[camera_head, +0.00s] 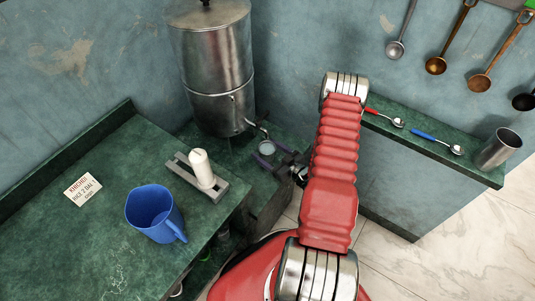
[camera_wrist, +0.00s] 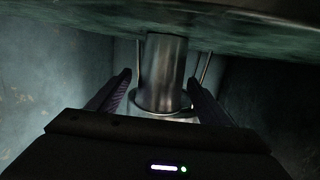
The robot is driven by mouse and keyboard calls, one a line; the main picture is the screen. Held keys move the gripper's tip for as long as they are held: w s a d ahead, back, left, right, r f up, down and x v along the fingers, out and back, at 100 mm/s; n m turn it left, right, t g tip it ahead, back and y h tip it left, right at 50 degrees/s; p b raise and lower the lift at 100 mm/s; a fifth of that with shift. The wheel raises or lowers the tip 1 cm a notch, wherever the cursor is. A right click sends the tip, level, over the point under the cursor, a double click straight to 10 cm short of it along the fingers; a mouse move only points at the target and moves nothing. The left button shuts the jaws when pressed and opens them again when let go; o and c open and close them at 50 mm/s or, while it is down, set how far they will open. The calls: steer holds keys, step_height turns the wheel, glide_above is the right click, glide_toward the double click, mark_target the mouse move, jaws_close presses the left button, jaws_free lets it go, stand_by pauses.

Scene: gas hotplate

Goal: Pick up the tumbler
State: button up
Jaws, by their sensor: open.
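A small metal tumbler (camera_head: 266,148) stands below the tap of the steel urn, with its round top showing in the head view. In the wrist view a shiny metal cylinder (camera_wrist: 164,65), which looks like this tumbler, is between my two fingers. My gripper (camera_wrist: 160,80) is open, with one finger on each side of it and a visible gap to each. The tumbler's lower part is hidden there.
The urn (camera_head: 215,70) stands close behind. A white candle-like object (camera_head: 202,168) on a grey rack and a blue jug (camera_head: 152,212) are left. Ladles hang on the wall.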

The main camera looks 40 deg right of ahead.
mark_target(267, 147)
steer(key=shift+c, duration=0.2)
stand_by(0.3)
steer(key=c, duration=1.4)
steer(key=shift+r, duration=1.55)
steer(key=shift+s+r, duration=0.25)
steer(key=f+v, duration=0.2)
steer(key=v, duration=1.5)
steer(key=shift+s+f, duration=0.4)
steer(key=shift+d, duration=0.1)
